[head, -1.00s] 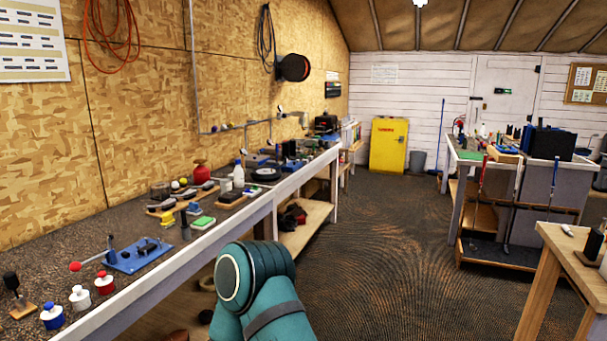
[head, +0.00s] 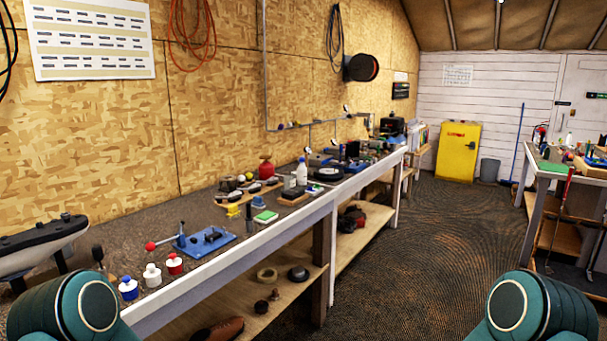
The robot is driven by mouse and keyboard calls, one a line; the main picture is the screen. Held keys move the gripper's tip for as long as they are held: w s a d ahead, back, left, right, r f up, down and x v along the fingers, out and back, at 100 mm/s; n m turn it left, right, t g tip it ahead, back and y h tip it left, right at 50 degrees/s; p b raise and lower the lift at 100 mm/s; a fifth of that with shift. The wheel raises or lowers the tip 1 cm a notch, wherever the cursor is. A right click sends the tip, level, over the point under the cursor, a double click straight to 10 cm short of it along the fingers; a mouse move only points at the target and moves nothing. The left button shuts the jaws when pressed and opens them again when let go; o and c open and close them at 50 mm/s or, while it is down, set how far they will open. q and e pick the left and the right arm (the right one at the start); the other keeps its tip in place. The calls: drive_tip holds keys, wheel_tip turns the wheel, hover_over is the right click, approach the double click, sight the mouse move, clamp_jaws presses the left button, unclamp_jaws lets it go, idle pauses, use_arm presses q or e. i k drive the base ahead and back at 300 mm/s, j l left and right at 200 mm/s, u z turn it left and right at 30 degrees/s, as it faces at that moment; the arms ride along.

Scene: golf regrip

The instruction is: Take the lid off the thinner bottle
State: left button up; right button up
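Several bottles stand on the long workbench at the left. Farther along stand a taller white bottle (head: 302,174) and a rounded red container (head: 266,169). No label is readable, so I cannot tell which holds thinner. The bottles look upright and their tops appear covered. Teal parts of my two arms show at the lower left and lower right. Neither gripper is in view, and nothing of mine touches a bottle.
A blue plate with a red-knobbed lever (head: 207,241) sits behind the small bottles. A long dark boat-shaped thing (head: 42,245) stands at the bench's near left end. The shelf (head: 250,292) below holds several items. The floor (head: 430,260) to the right is open.

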sight(302, 169)
drive_tip(key=i+l+z, duration=0.55)
drive_tip(key=i, duration=0.2)
drive_tip(key=i+l+z, duration=0.25)
drive_tip(key=i, duration=0.4)
drive_tip(key=i+z, duration=0.25)
drive_tip(key=i, duration=0.4)
drive_tip(key=i+u, duration=0.35)
drive_tip(key=i+l+u, duration=0.2)
drive_tip(key=u, duration=0.2)
drive_tip(key=i+l+u, duration=0.5)
drive_tip(key=u, duration=0.2)
drive_tip(key=i+l+u, duration=0.15)
drive_tip(key=u, duration=0.2)
drive_tip(key=i+l+u, duration=0.1)
drive_tip(key=l+u, duration=0.15)
drive_tip(key=u, duration=0.15)
